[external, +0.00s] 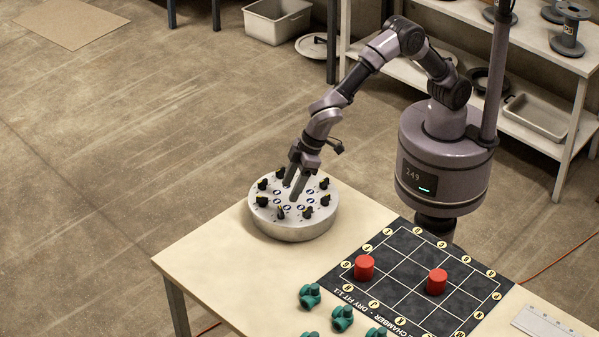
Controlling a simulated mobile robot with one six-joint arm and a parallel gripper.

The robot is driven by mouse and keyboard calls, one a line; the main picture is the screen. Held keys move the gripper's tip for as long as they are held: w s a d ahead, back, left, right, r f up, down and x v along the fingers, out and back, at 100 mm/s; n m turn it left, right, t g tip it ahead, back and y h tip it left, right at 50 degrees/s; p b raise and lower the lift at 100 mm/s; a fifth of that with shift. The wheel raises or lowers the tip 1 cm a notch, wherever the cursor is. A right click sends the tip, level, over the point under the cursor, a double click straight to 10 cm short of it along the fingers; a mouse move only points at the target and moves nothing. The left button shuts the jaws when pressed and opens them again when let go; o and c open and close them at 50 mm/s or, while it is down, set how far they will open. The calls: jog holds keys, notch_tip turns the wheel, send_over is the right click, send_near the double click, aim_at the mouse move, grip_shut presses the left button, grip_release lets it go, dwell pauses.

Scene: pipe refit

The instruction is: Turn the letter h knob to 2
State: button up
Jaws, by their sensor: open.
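A round silver knob panel (292,224) sits at the far left corner of the table. Several black knobs with yellow marks, such as this front knob (280,213), stand in a ring near its rim. Blue-ringed round labels lie inside the ring; their letters and the number marks are too small to read, so I cannot tell which knob is h. My gripper (291,191) points down over the panel's middle, with its two fingers apart and nothing seen between them. The fingers hide part of the panel and possibly a knob behind them.
A dark grid mat (400,308) lies on the table (215,268) with two red cylinders, one at left (364,267) and one at right (437,281). Several green pipe fittings (310,295) stand near the front. A metal ruler-like plate (550,324) lies at right.

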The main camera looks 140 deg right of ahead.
jog(key=p+v, duration=0.2)
jog(key=v, duration=0.8)
jog(key=s+a+r+t+y, duration=0.1)
jog(key=s+a+r, duration=0.25)
jog(key=s, duration=0.55)
jog(key=s+a+r+n+y+b, duration=0.1)
jog(key=s+a+r, duration=0.2)
jog(key=s+a, duration=0.35)
jog(key=s+a+r+t+y, duration=0.1)
jog(key=s+a+r, duration=0.15)
jog(key=s, duration=0.85)
jog(key=s+a+f+y+b, duration=0.1)
jog(key=s+a+f, duration=0.15)
jog(key=s, duration=0.35)
notch_tip(320, 180, down, 9)
jog(key=b, duration=1)
jog(key=shift+f+n, duration=0.25)
jog(key=shift+n, duration=0.05)
jog(key=shift+w, duration=0.1)
